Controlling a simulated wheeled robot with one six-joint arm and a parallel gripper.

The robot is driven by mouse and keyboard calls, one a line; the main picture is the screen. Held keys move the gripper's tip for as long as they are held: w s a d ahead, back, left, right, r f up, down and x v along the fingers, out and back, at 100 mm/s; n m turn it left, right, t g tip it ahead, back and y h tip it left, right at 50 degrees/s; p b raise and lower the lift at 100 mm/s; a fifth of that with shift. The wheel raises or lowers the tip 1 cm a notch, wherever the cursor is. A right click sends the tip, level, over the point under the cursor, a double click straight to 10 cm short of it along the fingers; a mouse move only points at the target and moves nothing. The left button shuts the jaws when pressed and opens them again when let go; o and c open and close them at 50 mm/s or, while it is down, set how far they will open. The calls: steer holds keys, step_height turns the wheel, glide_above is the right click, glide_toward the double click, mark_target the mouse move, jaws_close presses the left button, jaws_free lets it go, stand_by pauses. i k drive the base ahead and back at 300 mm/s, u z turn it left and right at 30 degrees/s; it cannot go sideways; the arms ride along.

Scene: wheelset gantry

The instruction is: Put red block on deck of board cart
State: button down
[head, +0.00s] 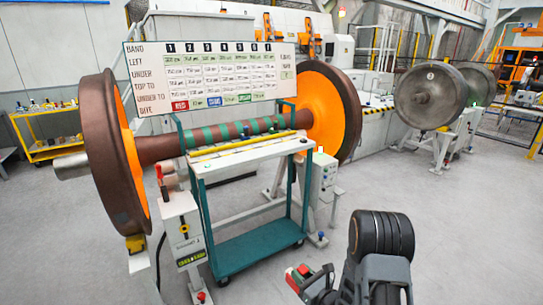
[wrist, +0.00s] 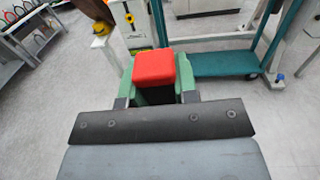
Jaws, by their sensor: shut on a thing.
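The red block (wrist: 153,67) is held in my gripper (wrist: 155,88), with green parts on both sides of it in the wrist view. In the head view the red block (head: 303,270) shows small at the bottom, partly hidden by my gripper (head: 308,281). The board cart (head: 198,195) has a teal frame, a large number board and a teal lower deck (head: 262,244). The deck also shows in the wrist view (wrist: 212,64), beyond and to the right of the block. My gripper is apart from the cart, in front of it and to its right in the head view.
A large wheelset (head: 108,150) with brown and orange wheels stands behind the cart. A grey post (head: 183,245) stands at the cart's left front. A yellow shelf (head: 45,135) is at far left.

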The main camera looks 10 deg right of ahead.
mark_target(256, 154)
steer(key=u, duration=0.55)
steer(key=i, duration=0.5)
steer(key=u, duration=0.7)
steer(key=i, duration=0.7)
steer(key=z, duration=0.1)
